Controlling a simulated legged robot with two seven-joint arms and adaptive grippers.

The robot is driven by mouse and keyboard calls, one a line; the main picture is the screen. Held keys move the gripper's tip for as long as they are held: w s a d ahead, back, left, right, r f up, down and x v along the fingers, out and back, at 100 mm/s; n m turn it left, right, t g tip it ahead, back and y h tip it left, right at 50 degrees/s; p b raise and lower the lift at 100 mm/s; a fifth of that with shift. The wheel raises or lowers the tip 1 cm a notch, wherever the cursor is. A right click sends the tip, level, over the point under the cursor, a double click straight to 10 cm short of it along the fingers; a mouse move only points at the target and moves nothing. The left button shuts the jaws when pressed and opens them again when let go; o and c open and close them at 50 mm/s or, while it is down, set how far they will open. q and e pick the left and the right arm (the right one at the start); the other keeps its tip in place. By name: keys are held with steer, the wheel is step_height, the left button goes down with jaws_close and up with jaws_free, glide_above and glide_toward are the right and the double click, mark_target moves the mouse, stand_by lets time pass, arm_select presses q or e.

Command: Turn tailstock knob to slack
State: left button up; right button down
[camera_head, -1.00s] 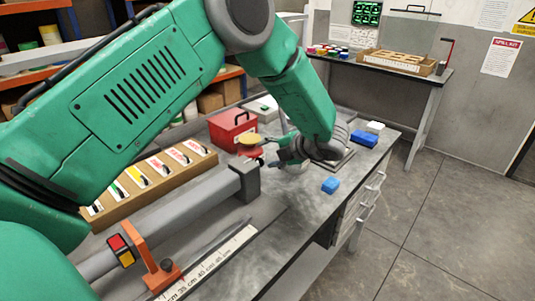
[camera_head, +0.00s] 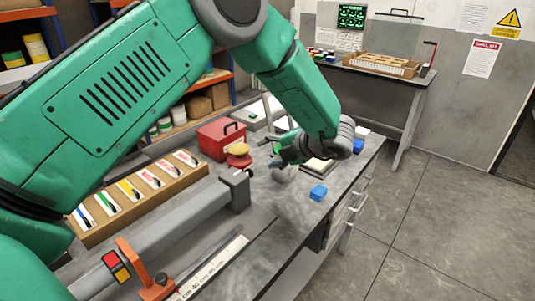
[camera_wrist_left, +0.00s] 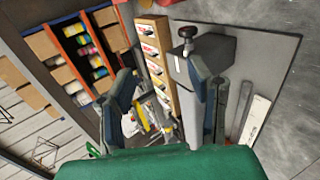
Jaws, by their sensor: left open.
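The grey rail (camera_head: 150,245) ends in a grey block (camera_head: 238,192), which looks like the tailstock. In the left wrist view a dark red-black ball knob (camera_wrist_left: 187,32) on a pale stem stands by the top of the grey block (camera_wrist_left: 212,50). My right gripper is not visible.
A wooden tray of labelled cards (camera_head: 140,190) lies behind the rail. A red box (camera_head: 220,138), yellow and red discs (camera_head: 239,155) and a blue block (camera_head: 318,192) are on the bench. An orange bracket (camera_head: 140,270) stands at the front. Free floor lies right.

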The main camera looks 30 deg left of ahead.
arm_select(q)
steer(key=shift+s+d+r+p, duration=0.1)
steer(key=shift+d+r+p, duration=0.3)
steer(key=shift+d+r, duration=0.25)
steer(key=shift+d+r+p, duration=0.35)
steer(key=shift+d+r, duration=0.05)
steer(key=shift+r, duration=0.3)
steer(key=w+v, duration=0.1)
steer(key=v, duration=1.1)
steer(key=shift+s, duration=0.4)
steer(key=shift+o, duration=0.2)
steer(key=shift+f, duration=0.1)
